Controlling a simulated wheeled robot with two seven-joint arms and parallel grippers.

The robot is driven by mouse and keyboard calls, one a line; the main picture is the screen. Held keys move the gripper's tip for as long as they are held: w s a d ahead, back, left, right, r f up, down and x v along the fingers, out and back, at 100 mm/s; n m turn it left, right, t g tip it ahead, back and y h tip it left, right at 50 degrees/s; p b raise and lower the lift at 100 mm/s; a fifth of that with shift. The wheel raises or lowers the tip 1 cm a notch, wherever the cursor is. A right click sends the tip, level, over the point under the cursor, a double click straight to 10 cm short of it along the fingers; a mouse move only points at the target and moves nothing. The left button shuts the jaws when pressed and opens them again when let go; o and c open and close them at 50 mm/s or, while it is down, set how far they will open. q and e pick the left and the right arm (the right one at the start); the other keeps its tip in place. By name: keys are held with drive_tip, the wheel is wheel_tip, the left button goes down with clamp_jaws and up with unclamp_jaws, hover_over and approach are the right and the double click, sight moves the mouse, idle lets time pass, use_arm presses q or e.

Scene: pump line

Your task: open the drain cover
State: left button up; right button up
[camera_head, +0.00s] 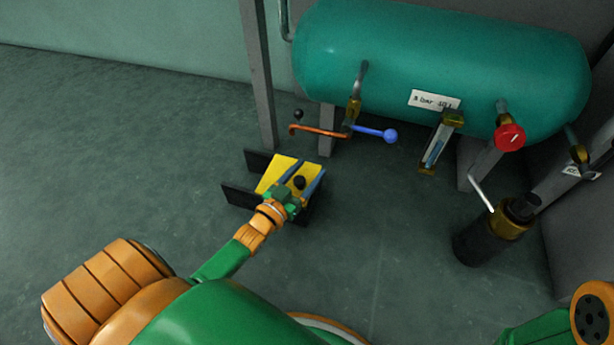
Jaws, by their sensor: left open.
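The drain cover (271,177) is a yellow plate low down between dark side plates, in the middle of the head view. A black knob (299,182) shows near its right side. My left gripper (303,174) is over the right part of the cover. Its two fingers are apart, one on each side of the knob. I cannot tell whether they touch it. The gripper and wrist hide the cover's near right part. My right gripper is out of view; only part of my right arm shows at the lower right.
A teal tank (440,60) on grey legs stands behind. An orange-brown lever (318,131), a blue-knobbed lever (375,133), a gauge (436,148) and a red knob (509,136) hang below it. A dark cylinder (480,242) stands right. The floor at left is clear.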

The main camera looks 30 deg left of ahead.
use_arm(q)
drive_tip(key=shift+w, duration=0.1)
clamp_jaws()
idle(1.3)
